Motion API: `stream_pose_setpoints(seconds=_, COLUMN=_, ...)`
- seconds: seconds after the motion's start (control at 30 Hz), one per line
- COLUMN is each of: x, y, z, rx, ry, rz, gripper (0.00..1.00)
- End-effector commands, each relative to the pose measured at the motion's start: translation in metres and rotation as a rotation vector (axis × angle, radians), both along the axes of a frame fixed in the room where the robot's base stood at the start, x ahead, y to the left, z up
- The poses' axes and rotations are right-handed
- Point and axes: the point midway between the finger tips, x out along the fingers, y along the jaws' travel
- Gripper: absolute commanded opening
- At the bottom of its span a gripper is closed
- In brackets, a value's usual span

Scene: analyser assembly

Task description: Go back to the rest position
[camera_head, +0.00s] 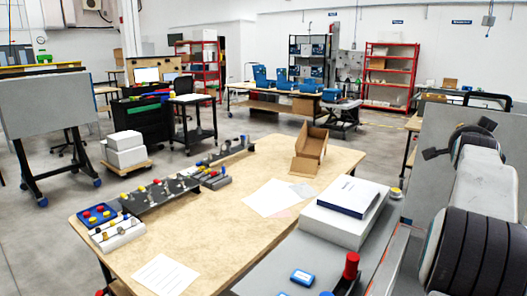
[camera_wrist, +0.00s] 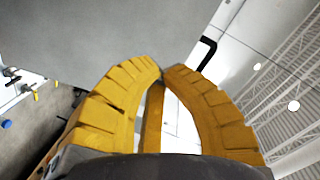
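My gripper (camera_wrist: 162,70) shows in the wrist view as ribbed yellow fingers. Their tips come together at the middle of the picture, and I see no object held between them. A plain grey surface fills the upper left behind the tips. In the head view my arm stands raised at the right edge, clear of the table; the finger tips cannot be made out there.
A wooden table (camera_head: 215,230) holds a dark rack with knobs (camera_head: 160,193), a blue tray (camera_head: 97,215), an open cardboard box (camera_head: 311,147) and papers. A white box with a book (camera_head: 349,196) sits on the grey surface nearer me. A grey panel (camera_head: 430,130) stands behind my arm.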

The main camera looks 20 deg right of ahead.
Motion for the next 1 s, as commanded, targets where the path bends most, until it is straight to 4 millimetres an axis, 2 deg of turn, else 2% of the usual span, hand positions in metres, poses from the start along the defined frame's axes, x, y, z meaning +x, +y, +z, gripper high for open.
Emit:
stream_pose_setpoints(seconds=0.03, x=-0.002, y=0.003, z=-0.038, rx=0.041, ry=0.145, rz=0.02, gripper=0.0)
stream_pose_setpoints(seconds=0.2, x=-0.021, y=0.032, z=-0.148, rx=0.176, ry=0.544, rz=0.139, gripper=0.0)
stream_pose_setpoints(seconds=0.27, x=-0.033, y=0.051, z=-0.181, rx=0.228, ry=0.668, rz=0.199, gripper=0.0)
stream_pose_setpoints(seconds=0.33, x=-0.051, y=0.078, z=-0.215, rx=0.289, ry=0.802, rz=0.278, gripper=0.0)
stream_pose_setpoints(seconds=0.43, x=-0.073, y=0.13, z=-0.253, rx=0.367, ry=0.967, rz=0.416, gripper=0.0)
stream_pose_setpoints(seconds=0.57, x=-0.096, y=0.209, z=-0.285, rx=0.436, ry=1.136, rz=0.616, gripper=0.0)
stream_pose_setpoints(seconds=0.6, x=-0.103, y=0.234, z=-0.291, rx=0.451, ry=1.178, rz=0.676, gripper=0.0)
stream_pose_setpoints(seconds=0.67, x=-0.114, y=0.272, z=-0.3, rx=0.471, ry=1.236, rz=0.764, gripper=0.0)
stream_pose_setpoints(seconds=0.8, x=-0.143, y=0.362, z=-0.312, rx=0.477, ry=1.339, rz=0.942, gripper=0.0)
stream_pose_setpoints(seconds=0.9, x=-0.161, y=0.415, z=-0.316, rx=0.4, ry=1.392, rz=1.058, gripper=0.0)
stream_pose_setpoints(seconds=1.0, x=-0.172, y=0.451, z=-0.316, rx=0.287, ry=1.417, rz=1.156, gripper=0.0)
